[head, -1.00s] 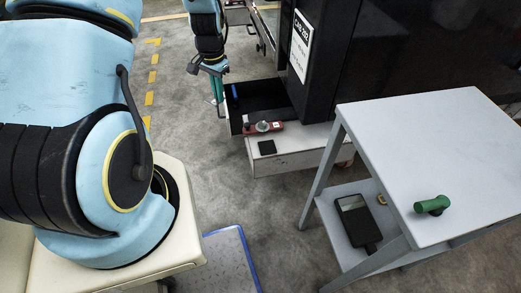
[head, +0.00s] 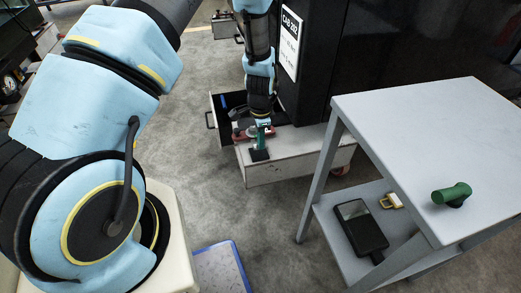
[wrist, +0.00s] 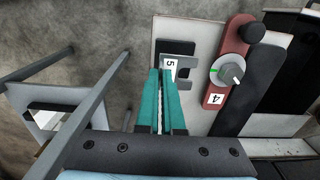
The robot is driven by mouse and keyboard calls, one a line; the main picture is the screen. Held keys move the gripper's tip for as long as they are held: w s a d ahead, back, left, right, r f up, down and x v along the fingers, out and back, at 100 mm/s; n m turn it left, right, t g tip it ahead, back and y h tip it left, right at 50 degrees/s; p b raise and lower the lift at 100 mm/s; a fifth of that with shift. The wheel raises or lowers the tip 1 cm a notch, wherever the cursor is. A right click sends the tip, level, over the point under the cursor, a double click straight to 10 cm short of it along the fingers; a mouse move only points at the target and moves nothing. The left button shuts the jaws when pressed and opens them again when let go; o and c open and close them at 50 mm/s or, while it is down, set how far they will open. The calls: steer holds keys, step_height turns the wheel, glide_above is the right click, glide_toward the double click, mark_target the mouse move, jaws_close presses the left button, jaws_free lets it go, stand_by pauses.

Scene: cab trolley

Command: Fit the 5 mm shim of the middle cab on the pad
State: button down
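My gripper (head: 262,126) reaches down over the pale deck of the middle cab's trolley (head: 285,160), beside the black cab marked CAB 202 (head: 291,40). In the wrist view its teal fingers (wrist: 161,76) are close together on the grey shim marked 5 (wrist: 170,66), whose label shows at the fingertips. The dark pad (wrist: 178,46) lies at the shim, partly covered by it and the fingers; it also shows in the head view (head: 259,155). Whether the shim touches the pad or sits just above it I cannot tell.
A red bar with a round dial and a label 4 (wrist: 222,74) lies close to the right of the pad. A grey table (head: 420,130) stands at right, with a green cylinder (head: 452,195) on top and a black tablet-like item (head: 361,228) on its lower shelf.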

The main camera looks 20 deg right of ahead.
steer(key=shift+f, duration=2.05)
steer(key=shift+f, duration=0.15)
steer(key=c, duration=1.1)
jaws_free()
steer(key=shift+o, duration=0.2)
